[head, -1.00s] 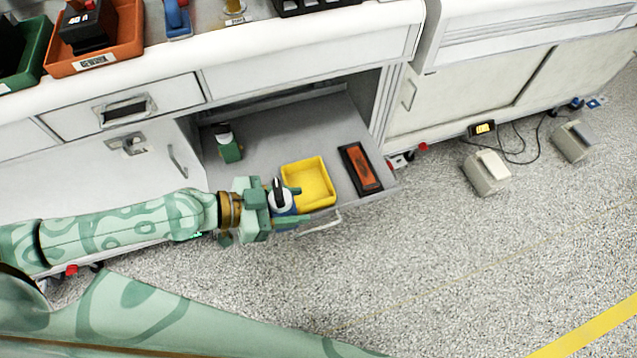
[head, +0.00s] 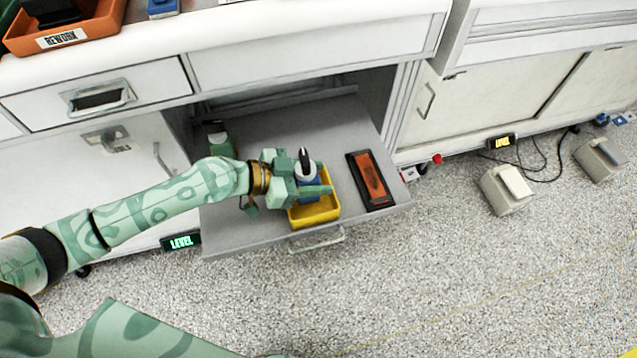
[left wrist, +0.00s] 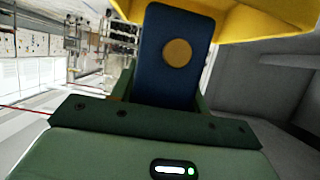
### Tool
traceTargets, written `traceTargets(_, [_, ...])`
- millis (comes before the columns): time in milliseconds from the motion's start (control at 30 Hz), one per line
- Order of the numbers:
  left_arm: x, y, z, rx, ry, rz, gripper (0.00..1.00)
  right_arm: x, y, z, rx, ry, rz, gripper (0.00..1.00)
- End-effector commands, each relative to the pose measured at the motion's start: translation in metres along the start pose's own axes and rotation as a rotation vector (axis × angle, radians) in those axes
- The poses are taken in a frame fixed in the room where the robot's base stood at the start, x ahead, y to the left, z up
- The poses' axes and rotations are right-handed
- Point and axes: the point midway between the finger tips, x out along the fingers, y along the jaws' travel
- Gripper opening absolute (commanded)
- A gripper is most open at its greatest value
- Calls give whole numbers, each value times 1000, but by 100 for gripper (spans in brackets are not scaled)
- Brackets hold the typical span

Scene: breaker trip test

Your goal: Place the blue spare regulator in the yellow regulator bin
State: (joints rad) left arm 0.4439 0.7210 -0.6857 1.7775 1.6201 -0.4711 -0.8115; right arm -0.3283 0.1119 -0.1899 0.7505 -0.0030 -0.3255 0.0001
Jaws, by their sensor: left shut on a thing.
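The blue spare regulator (head: 308,187), with a white top and black knob, is held in my left gripper (head: 312,182). It stands about upright over the yellow regulator bin (head: 316,214) in the open drawer. In the head view the gripper hides part of the bin, and I cannot tell whether the regulator touches its floor. In the left wrist view the regulator's blue body (left wrist: 172,55) sits between the fingers, with the yellow bin (left wrist: 250,18) close beside it. My right gripper is not in view.
The pulled-out grey drawer (head: 245,225) also holds a green-bodied device (head: 219,142) at the back left and a black tray with an orange inside (head: 371,180) at the right. An orange REWORK bin (head: 103,22) stands on the bench above. Pedals (head: 506,190) lie on the floor.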

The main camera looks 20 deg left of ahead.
Motion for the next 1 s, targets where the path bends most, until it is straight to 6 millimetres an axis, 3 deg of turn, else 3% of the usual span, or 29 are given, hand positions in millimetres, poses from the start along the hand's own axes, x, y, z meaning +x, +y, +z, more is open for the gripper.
traceTargets(133, [9,-8,8,-1,3,-1,9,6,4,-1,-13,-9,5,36])
traceTargets(333, [23,-10,36,-4,1,0,9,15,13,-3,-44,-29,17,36])
traceTargets(767, [24,-11,40,1,3,-1,9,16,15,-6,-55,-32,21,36])
traceTargets(800, [24,-10,40,2,1,-1,51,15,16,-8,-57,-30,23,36])
traceTargets(833, [23,-10,40,2,1,-1,59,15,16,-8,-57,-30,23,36])
traceTargets(867, [23,-10,39,2,1,-1,67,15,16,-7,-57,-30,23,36])
traceTargets(1000, [23,-10,39,2,1,-1,67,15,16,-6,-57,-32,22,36])
